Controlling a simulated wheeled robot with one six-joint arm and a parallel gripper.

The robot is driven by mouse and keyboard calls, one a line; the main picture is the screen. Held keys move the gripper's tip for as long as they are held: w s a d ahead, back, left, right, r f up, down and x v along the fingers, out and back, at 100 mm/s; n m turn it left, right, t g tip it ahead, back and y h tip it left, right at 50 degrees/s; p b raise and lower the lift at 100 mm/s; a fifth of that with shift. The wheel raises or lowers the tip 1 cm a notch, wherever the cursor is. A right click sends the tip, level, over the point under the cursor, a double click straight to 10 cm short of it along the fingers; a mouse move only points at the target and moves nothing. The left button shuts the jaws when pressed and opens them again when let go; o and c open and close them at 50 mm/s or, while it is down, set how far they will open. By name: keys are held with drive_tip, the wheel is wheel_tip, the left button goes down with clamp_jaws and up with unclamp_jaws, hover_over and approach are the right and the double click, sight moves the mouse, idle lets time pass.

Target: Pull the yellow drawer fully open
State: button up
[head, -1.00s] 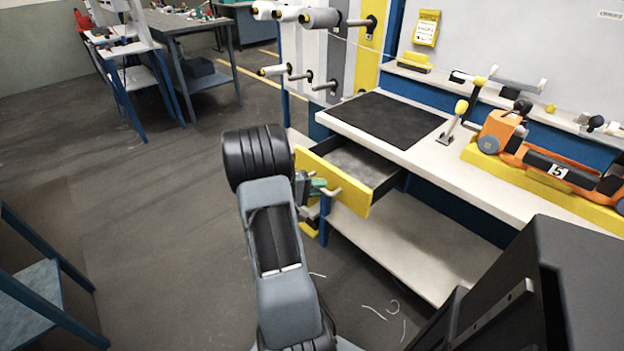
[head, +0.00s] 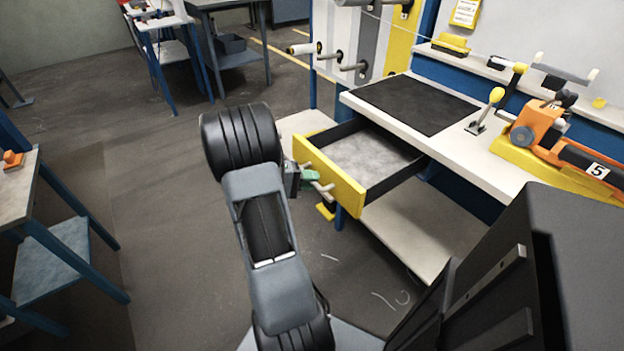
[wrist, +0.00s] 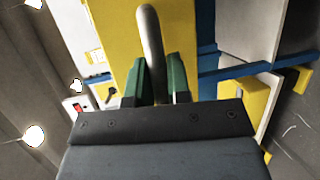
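The yellow drawer (head: 346,194) juts well out from under the workbench top, and its grey inside is bare. I cannot tell whether it is at its stop. Its pale bar handle (wrist: 150,35) stands between the green fingers of my gripper (wrist: 160,80) in the wrist view, and the fingers look shut on it. In the head view my gripper (head: 312,177) is at the drawer front, partly hidden by my arm.
The workbench (head: 470,155) has a dark mat (head: 415,103) and an orange device (head: 540,125) on top. A lower shelf (head: 415,235) lies under the drawer. A side table (head: 60,265) stands at left. The floor between is mostly clear.

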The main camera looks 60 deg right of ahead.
drive_tip(key=shift+o, duration=0.7)
drive_tip(key=shift+w+a, duration=0.25)
drive_tip(key=shift+a, duration=0.05)
drive_tip(key=shift+o, duration=1.4)
drive_tip(key=shift+s+d, duration=0.15)
drive_tip(key=p+v, duration=0.1)
drive_tip(key=v, duration=1.2)
drive_tip(key=shift+w+a, duration=0.25)
drive_tip(key=shift+w, duration=0.05)
